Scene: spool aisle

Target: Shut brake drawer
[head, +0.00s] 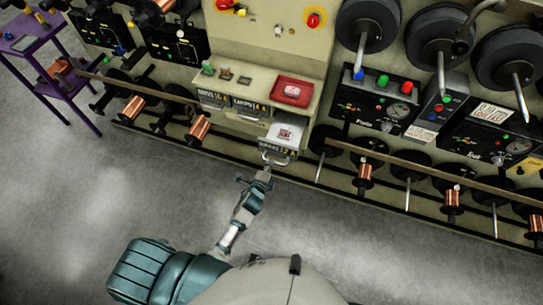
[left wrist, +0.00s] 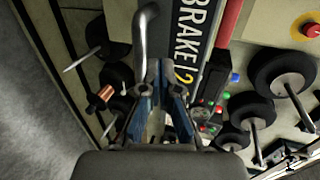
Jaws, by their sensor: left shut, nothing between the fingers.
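The brake drawer (head: 296,131) stands pulled out from the cream cabinet in the head view, with a pale item with red on it inside. Its front carries a dark label and a grey bar handle (head: 274,159). In the left wrist view the label (left wrist: 192,45) reads BRAKE, and the handle (left wrist: 146,38) stands close beyond my fingers. My left gripper (head: 263,174) is shut and empty, just in front of the handle; its blue-sided fingers (left wrist: 160,95) point at the drawer front. I cannot tell whether they touch it. My right gripper is not in view.
Two labelled drawers (head: 232,104) sit flush to the upper left. A red tray (head: 292,91) lies on the ledge above. Copper spools (head: 198,130) and black reels (head: 368,24) flank the cabinet on rods sticking out. A purple stand (head: 40,40) is far left. The grey floor is clear.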

